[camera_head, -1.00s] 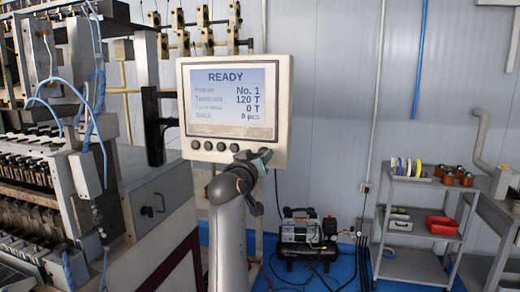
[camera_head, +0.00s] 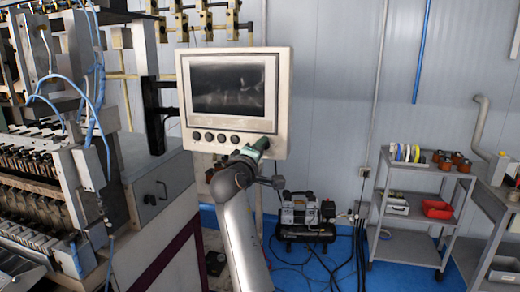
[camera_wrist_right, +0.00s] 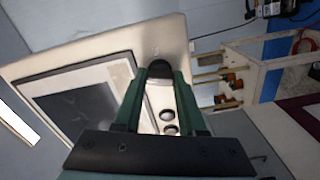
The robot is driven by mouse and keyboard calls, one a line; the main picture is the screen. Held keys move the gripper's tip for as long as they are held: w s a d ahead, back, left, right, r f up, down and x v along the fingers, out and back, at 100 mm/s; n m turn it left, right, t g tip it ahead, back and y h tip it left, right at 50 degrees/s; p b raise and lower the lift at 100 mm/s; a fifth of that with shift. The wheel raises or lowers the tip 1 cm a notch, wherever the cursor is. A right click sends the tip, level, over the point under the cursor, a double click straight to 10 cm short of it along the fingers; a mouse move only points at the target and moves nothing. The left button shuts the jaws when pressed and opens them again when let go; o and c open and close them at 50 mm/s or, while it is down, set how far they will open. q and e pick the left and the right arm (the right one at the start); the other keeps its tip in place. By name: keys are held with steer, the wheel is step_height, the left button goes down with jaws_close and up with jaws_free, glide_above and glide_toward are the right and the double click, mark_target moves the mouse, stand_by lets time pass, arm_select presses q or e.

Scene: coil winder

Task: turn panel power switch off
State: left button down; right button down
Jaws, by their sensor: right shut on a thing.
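The control panel (camera_head: 284,110) has a cream housing and a dark, blank screen (camera_head: 228,87). Several dark round knobs (camera_head: 209,137) line its lower edge. My right gripper (camera_head: 262,145) is at the panel's lower right corner, and its green fingers cover the switch there in the head view. In the right wrist view the fingers (camera_wrist_right: 159,75) are closed around the dark power switch (camera_wrist_right: 159,71), with the panel face (camera_wrist_right: 95,50) behind them. The switch's exact position is hidden by the fingers. My left gripper is in neither view.
The coil winding machine (camera_head: 150,195) stands left of the panel. A small compressor (camera_head: 306,218) sits on the blue floor behind my right arm, with cables beside it. A grey shelf cart (camera_head: 405,215) with spools and a red bin (camera_head: 437,209) stands at the right.

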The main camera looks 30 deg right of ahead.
steer(key=shift+n, duration=1.9)
steer(key=shift+c, duration=2.4)
jaws_free()
